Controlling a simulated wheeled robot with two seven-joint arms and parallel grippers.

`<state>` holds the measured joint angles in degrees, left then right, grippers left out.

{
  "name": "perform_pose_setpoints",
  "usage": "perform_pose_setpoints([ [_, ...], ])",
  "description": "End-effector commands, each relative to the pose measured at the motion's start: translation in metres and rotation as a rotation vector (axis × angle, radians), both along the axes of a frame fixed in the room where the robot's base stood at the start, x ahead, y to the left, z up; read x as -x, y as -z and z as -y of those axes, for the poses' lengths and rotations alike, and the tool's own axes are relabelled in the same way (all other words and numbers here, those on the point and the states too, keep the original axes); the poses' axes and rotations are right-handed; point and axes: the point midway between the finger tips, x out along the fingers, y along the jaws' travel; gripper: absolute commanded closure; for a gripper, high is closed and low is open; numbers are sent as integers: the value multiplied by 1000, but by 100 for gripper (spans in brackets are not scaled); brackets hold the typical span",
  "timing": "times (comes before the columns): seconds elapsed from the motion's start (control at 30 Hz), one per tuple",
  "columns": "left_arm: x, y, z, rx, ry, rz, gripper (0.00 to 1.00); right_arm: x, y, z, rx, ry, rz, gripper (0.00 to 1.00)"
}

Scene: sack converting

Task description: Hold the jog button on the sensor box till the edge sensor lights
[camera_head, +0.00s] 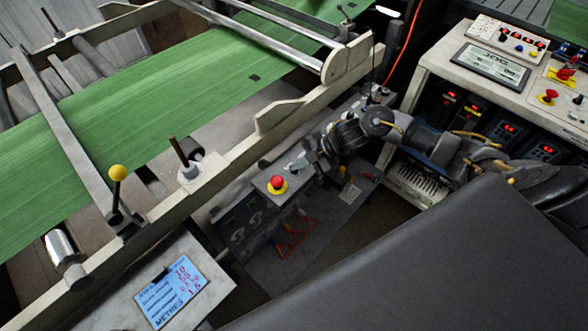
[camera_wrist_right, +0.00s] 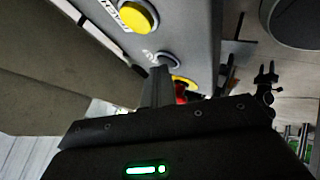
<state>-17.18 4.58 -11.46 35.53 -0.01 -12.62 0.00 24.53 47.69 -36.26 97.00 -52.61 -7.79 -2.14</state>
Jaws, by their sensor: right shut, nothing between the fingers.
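The sensor box is a long grey box beside the machine frame (camera_head: 265,188), with a red mushroom button on a yellow base (camera_head: 277,184). My right gripper (camera_head: 298,163) reaches over the box from the right, just behind the red button. In the right wrist view the grey box face (camera_wrist_right: 195,25) carries a yellow button (camera_wrist_right: 138,16), a ringed round button (camera_wrist_right: 168,60) and the partly hidden red button (camera_wrist_right: 181,92). The shut, empty fingertips (camera_wrist_right: 159,72) overlap the ringed button's edge; I cannot tell whether they press it. I cannot make out a lit edge sensor. My left gripper is out of view.
A green woven web (camera_head: 150,105) runs diagonally through the machine. A yellow-knobbed lever (camera_head: 118,173) and a brown-handled lever (camera_head: 179,152) stand on the frame. A control console (camera_head: 445,62) with a JOG display (camera_head: 491,65) is at right. A written sheet (camera_head: 170,291) lies in front.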

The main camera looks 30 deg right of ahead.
Motion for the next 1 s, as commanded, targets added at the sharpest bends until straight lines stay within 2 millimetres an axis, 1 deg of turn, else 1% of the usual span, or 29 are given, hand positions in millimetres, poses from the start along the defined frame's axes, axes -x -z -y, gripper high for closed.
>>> perform_pose_setpoints([
  [0.33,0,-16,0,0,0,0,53,0,-17,0,0,-1,-1,100],
  [0.67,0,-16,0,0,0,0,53,0,-16,0,0,0,0,100],
  [0.77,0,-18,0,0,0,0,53,0,-19,0,0,0,0,100],
  [0.87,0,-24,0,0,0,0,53,0,-26,0,0,0,0,100],
  [1.0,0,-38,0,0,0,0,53,0,-40,0,0,0,0,100],
])
